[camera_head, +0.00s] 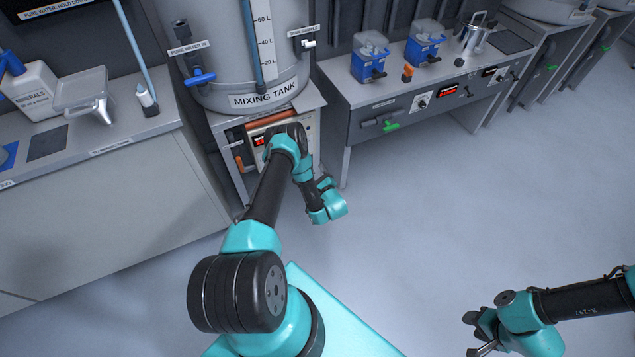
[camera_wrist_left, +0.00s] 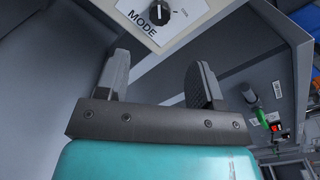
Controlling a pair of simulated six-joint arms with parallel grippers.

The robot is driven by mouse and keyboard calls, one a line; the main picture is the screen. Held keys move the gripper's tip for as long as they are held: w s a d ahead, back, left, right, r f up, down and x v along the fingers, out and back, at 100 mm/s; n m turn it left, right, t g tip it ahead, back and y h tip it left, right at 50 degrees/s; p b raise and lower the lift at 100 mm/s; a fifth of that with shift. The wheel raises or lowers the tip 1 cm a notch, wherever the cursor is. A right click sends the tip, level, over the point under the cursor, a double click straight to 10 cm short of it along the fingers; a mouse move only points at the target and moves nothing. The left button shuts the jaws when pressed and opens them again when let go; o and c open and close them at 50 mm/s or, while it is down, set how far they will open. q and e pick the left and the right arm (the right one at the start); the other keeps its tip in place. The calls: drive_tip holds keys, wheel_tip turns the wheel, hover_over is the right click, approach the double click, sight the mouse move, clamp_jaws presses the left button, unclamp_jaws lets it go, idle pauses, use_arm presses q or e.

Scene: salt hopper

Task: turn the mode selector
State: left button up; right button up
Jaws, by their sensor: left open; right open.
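The mode selector (camera_wrist_left: 159,12) is a black round knob with a white pointer line on a light panel, with "MODE" printed beside it, at the top of the left wrist view. My left gripper (camera_wrist_left: 164,62) is open and empty. The knob lies beyond its two fingers, apart from them. In the head view my left gripper (camera_head: 325,183) is in front of the mixing tank's stand (camera_head: 310,130), right of the control panel (camera_head: 262,137). I cannot make out the selector there; my arm covers part of the panel. My right gripper (camera_head: 474,334) is open and empty at lower right.
The mixing tank (camera_head: 262,100) stands above the panel. A left counter (camera_head: 100,160) and a right bench (camera_head: 345,105) with a green-handled valve (camera_head: 390,126) flank it. The floor (camera_head: 480,210) to the right is clear.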

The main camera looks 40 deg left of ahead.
use_arm(q)
drive_tip(key=v, duration=0.4)
drive_tip(key=shift+s+d, duration=0.1)
drive_tip(key=shift+d, duration=0.15)
